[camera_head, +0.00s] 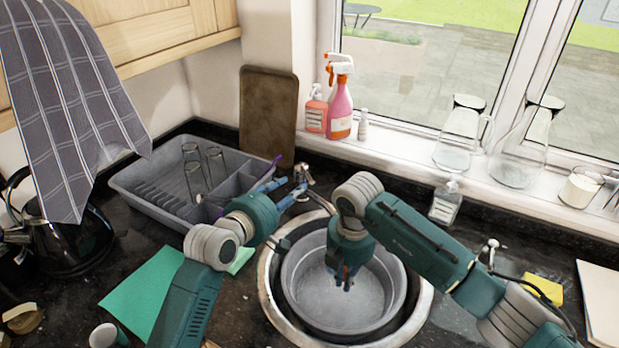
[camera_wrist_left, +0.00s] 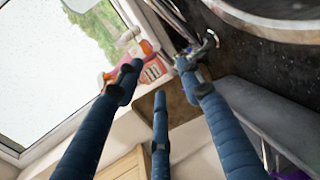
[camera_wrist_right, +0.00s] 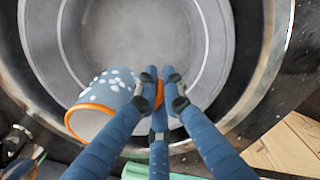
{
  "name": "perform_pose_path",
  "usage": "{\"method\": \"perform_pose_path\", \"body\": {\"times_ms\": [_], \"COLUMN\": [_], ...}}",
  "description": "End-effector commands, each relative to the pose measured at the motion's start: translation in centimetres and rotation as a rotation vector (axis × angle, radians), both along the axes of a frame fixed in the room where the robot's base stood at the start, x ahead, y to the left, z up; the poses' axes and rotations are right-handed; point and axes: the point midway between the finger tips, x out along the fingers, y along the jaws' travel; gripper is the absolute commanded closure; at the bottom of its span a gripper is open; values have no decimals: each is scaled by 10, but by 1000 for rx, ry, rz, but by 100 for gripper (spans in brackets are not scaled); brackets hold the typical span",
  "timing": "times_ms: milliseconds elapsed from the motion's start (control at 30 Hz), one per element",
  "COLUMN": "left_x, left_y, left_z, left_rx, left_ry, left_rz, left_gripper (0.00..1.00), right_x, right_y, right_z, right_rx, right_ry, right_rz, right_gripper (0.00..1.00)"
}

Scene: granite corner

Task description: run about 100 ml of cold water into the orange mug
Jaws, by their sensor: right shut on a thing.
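The orange mug (camera_wrist_right: 98,102), with an orange rim, grey-blue outside and pale spots, is in the right wrist view. It is tilted, with its mouth toward the lower left, over the grey bowl (camera_wrist_right: 150,40) in the sink. My right gripper (camera_wrist_right: 160,85) is shut on an orange part at its side, apparently the handle. In the head view my right gripper (camera_head: 342,280) hangs over the bowl and the mug is hidden. My left gripper (camera_head: 290,190) is beside the tap (camera_head: 305,177), its fingers spread and empty. The left wrist view shows the tap (camera_wrist_left: 200,48) close by the right-hand finger.
A dish rack (camera_head: 150,185) with glasses stands behind my left arm. A green cloth (camera_head: 140,300) and a cup (camera_head: 105,335) lie at the front left. Pink bottles (camera_head: 340,110) and glass jugs (camera_head: 460,140) stand on the sill. A yellow sponge (camera_head: 543,288) is at right.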

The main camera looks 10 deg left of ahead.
Motion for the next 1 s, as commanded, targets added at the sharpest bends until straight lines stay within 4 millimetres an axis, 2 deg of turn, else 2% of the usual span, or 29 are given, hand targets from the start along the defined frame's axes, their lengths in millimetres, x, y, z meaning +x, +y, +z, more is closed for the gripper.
{"method": "perform_pose_path", "body": {"times_ms": [500, 700, 1000], "left_x": [82, 99, 103], "left_y": [-33, -39, -41], "left_z": [-24, -30, -32], "left_rx": [1, 0, 1], "left_ry": [-1, -2, -1], "left_rz": [0, 0, 0], "left_gripper": [62, 62, 62], "right_x": [0, 0, 1], "right_y": [0, 0, 0], "right_z": [1, 1, 1], "right_rx": [1, 1, 1], "right_ry": [-2, -2, -2], "right_rz": [0, 0, 0], "right_gripper": [100, 100, 100]}}
